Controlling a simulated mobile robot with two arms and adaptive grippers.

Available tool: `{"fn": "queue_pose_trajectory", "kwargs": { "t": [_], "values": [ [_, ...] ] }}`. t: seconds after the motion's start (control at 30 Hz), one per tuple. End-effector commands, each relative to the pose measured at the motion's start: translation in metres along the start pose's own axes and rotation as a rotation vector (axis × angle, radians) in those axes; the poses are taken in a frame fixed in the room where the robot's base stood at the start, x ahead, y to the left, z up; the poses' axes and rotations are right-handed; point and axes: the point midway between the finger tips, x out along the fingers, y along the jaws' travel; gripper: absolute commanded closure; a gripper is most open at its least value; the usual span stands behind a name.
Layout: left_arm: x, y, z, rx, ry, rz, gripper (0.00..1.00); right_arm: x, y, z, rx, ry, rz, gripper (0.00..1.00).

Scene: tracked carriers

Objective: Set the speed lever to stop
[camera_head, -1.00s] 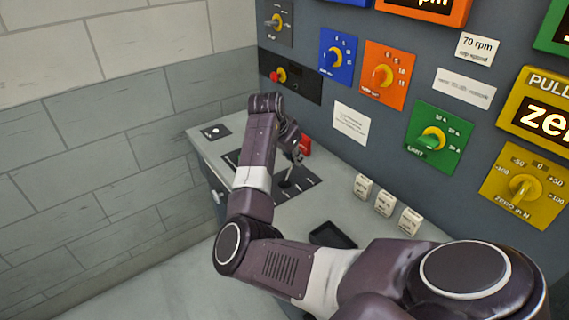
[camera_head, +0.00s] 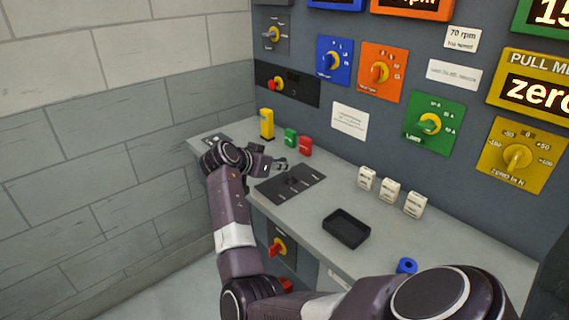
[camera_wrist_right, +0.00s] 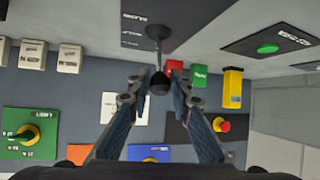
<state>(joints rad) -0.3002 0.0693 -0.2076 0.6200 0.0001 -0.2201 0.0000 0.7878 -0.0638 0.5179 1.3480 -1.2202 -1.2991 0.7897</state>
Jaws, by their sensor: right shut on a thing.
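The speed lever is a thin metal stem with a round black knob (camera_wrist_right: 159,86), rising from a dark slotted plate (camera_head: 306,186) on the grey console. My right gripper (camera_head: 284,163) is at the left far side of this plate, low above the console. In the right wrist view my right gripper (camera_wrist_right: 158,78) has its two fingers on either side of the knob and is shut on it. The stem shows above the fingertips in that view. The plate's markings are too small to read. My left gripper is not in view.
Behind the gripper stand a yellow block (camera_head: 267,123), a green block (camera_head: 290,137) and a red block (camera_head: 305,146). White labelled blocks (camera_head: 389,189), a black tray (camera_head: 346,228) and a blue ring (camera_head: 406,265) are to the right. The panel with dials rises behind.

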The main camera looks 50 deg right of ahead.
Motion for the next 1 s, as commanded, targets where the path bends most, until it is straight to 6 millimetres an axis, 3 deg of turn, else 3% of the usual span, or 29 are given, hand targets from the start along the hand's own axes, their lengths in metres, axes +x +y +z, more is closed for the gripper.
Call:
{"fn": "queue_pose_trajectory", "kwargs": {
  "t": [0.03, 0.23, 0.77, 0.8, 0.9, 1.0],
  "values": [
    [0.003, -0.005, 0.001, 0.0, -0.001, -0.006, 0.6, -0.001, -0.003, 0.012, -0.002, -0.018, -0.005, 1.0],
    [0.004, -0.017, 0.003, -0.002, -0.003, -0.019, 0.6, -0.003, -0.004, 0.018, -0.003, -0.02, -0.004, 1.0],
    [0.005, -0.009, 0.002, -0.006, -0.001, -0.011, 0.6, -0.003, -0.004, 0.021, -0.004, -0.022, -0.002, 1.0],
    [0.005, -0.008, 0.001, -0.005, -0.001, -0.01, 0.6, -0.003, -0.004, 0.021, -0.005, -0.022, -0.002, 0.76],
    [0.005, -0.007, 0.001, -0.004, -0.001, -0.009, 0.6, -0.003, -0.004, 0.019, -0.004, -0.019, -0.002, 0.65],
    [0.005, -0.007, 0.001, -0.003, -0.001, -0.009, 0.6, -0.003, -0.003, 0.017, -0.003, -0.015, -0.001, 0.64]
  ]
}}
